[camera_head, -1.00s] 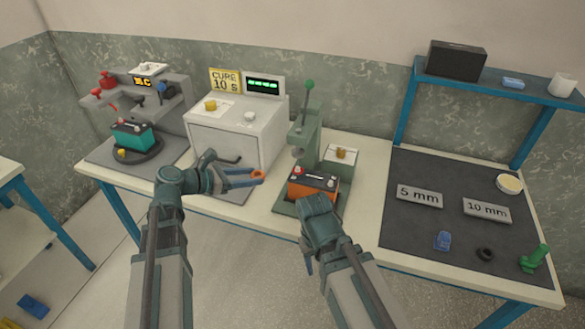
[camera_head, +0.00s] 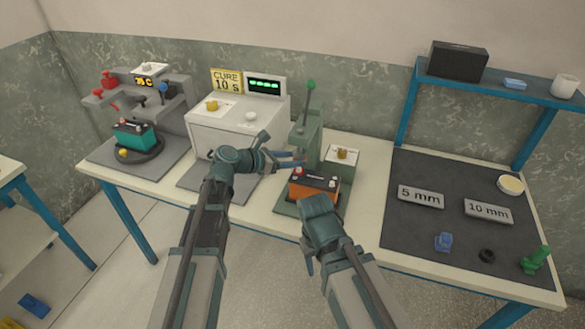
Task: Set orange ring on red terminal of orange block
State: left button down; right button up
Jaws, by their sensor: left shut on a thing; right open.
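The orange block (camera_head: 314,187), a battery with a dark top, stands on the green press base below the press column. Its red terminal (camera_head: 298,172) is at the top left. My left gripper (camera_head: 293,159) is shut, just above and behind the red terminal. The orange ring it holds is hard to make out at its fingertips, against the press; I cannot tell whether it touches the terminal. My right gripper (camera_head: 309,262) is open and empty, low in front of the bench, partly hidden by its own wrist.
The green press (camera_head: 306,133) with its upright lever stands close behind the block. A white curing oven (camera_head: 232,128) is to the left. Further left is a teal battery (camera_head: 134,134) on a round stand. A dark mat (camera_head: 425,225) covers the right side.

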aim_at(299, 168)
pick_arm(q)
jog(key=shift+a+f+b, duration=0.1)
jog(key=shift+f+b, duration=1.25)
jog(key=shift+f, duration=0.4)
jog(key=shift+f, duration=0.2)
jog(key=shift+c, duration=1.5)
grip_release()
jog(key=shift+r, duration=0.15)
